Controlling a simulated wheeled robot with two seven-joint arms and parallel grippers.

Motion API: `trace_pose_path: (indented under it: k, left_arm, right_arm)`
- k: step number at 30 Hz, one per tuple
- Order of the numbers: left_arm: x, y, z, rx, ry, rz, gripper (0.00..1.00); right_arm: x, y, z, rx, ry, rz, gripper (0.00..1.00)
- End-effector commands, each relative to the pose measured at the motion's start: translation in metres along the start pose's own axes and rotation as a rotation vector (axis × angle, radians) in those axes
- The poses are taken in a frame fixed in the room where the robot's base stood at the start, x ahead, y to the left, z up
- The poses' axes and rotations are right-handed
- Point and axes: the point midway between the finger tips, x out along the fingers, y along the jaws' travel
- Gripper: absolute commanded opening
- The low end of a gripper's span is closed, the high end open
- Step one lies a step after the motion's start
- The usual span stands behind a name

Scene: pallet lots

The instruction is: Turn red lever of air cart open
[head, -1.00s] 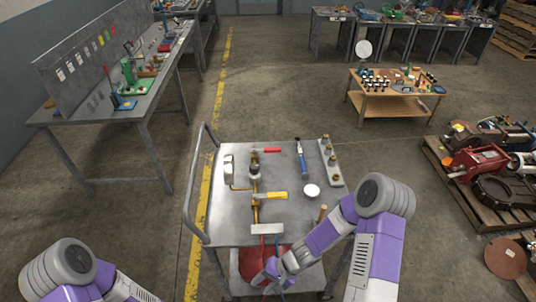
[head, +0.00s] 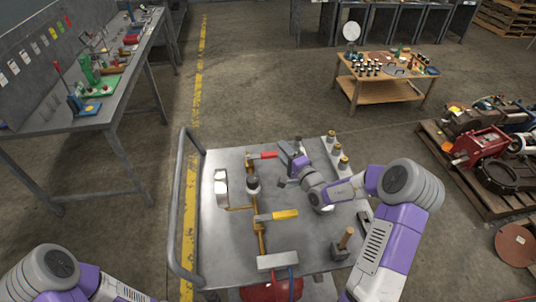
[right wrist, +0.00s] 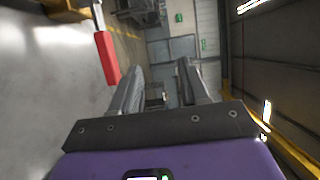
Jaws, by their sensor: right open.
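The red lever (head: 263,155) is at the far end of the brass pipe assembly (head: 254,195) on the cart's grey top. My right gripper (head: 281,166) is over the cart, just right of the lever, open with nothing between its fingers. In the right wrist view the red lever (right wrist: 107,58) hangs in at the upper left, beside the open fingers (right wrist: 160,75) and outside the gap between them. I see no contact. My left arm shows at the lower left; its gripper is outside the picture.
The cart (head: 222,245) also carries a yellow lever (head: 277,215), a white gauge (head: 221,188), a mallet (head: 343,243) and brass-topped posts (head: 343,163). A workbench (head: 100,118) stands left, a wooden table (head: 386,82) behind, a loaded pallet (head: 480,185) right.

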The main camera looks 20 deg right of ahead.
Motion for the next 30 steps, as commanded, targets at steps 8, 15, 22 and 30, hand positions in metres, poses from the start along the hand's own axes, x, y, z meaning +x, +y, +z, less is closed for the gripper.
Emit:
trace_pose_path:
  k: [8,15,22,30]
  left_arm:
    - [0.012,-0.004,-0.001,0.0,0.001,0.0,0.42]
    - [0.026,-0.009,-0.002,0.0,0.001,0.0,0.42]
    - [0.034,-0.013,-0.002,0.0,0.001,0.0,0.42]
    - [0.037,-0.014,-0.002,0.0,0.001,0.0,0.42]
  right_arm:
    - [0.0,0.046,0.0,0.007,0.0,0.004,0.45]
    - [0.017,0.08,0.001,0.0,-0.003,-0.003,0.45]
    - [0.057,0.08,0.001,0.002,-0.002,0.0,0.45]
    - [0.074,0.078,0.001,0.002,-0.002,0.002,0.45]
